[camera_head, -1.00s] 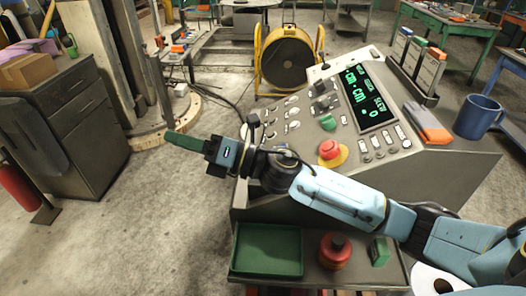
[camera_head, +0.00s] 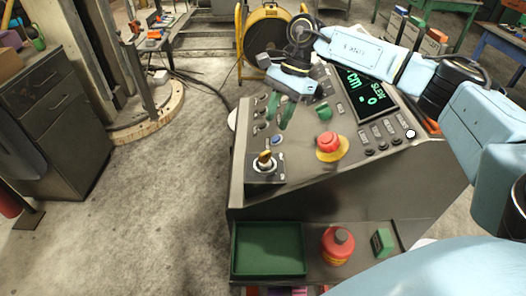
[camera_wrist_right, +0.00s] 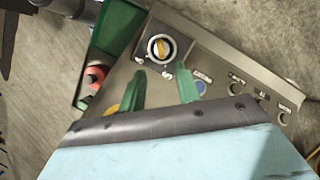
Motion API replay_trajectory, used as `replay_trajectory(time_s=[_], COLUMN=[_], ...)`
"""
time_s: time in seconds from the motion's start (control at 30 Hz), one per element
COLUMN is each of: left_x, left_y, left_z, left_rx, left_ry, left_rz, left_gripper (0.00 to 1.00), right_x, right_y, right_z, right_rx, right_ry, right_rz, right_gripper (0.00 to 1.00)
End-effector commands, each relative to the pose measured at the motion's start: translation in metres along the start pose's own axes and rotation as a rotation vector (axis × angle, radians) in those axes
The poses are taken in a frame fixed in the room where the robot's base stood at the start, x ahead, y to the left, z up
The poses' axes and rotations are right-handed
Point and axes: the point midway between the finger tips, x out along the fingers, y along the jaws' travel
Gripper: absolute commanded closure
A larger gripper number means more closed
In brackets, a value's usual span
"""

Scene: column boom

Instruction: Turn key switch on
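The key switch (camera_head: 265,160) is a round silver lock with a yellow key part, on a dark square plate at the console's near left corner. It also shows in the right wrist view (camera_wrist_right: 160,47), beyond the fingertips and roughly centred between them. My right gripper (camera_head: 280,116) hangs over the control panel, behind the key switch, with its green fingers pointing down. In the right wrist view its two fingers (camera_wrist_right: 163,82) are spread with nothing between them. It is apart from the key. My left gripper is in no view.
A red emergency stop button (camera_head: 328,142) on a yellow base stands right of the key switch. The lit display (camera_head: 366,95) is partly behind my right arm. A green tray (camera_head: 268,250) and a red round object (camera_head: 338,244) are on the lower shelf. Floor left of the console is open.

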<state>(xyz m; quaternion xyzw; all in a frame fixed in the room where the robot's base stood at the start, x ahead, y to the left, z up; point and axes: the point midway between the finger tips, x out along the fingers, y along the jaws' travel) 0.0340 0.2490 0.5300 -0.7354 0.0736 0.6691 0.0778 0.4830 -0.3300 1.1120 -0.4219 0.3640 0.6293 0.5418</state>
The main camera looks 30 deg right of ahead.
Motion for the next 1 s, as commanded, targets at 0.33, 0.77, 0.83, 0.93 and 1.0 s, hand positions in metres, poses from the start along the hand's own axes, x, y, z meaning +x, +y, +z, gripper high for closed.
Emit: replay_trajectory(time_s=[0.33,0.77,0.83,0.93,1.0], left_x=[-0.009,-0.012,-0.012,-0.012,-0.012], left_y=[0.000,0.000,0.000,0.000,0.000], left_z=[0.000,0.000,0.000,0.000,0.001], left_rx=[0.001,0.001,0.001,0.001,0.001], left_ry=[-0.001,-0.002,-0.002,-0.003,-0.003], left_rz=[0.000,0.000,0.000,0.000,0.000], left_gripper=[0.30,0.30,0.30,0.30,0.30], right_x=[0.074,0.115,0.115,0.115,0.115], right_y=[0.001,0.000,0.000,0.000,0.000], right_z=[0.002,0.002,0.002,0.002,0.002], right_rx=[0.000,0.000,0.000,0.000,0.000], right_ry=[-0.003,-0.004,-0.004,-0.004,-0.004], right_rz=[0.003,-0.001,-0.001,-0.001,-0.001], right_gripper=[0.67,0.67,0.67,0.67,0.70])
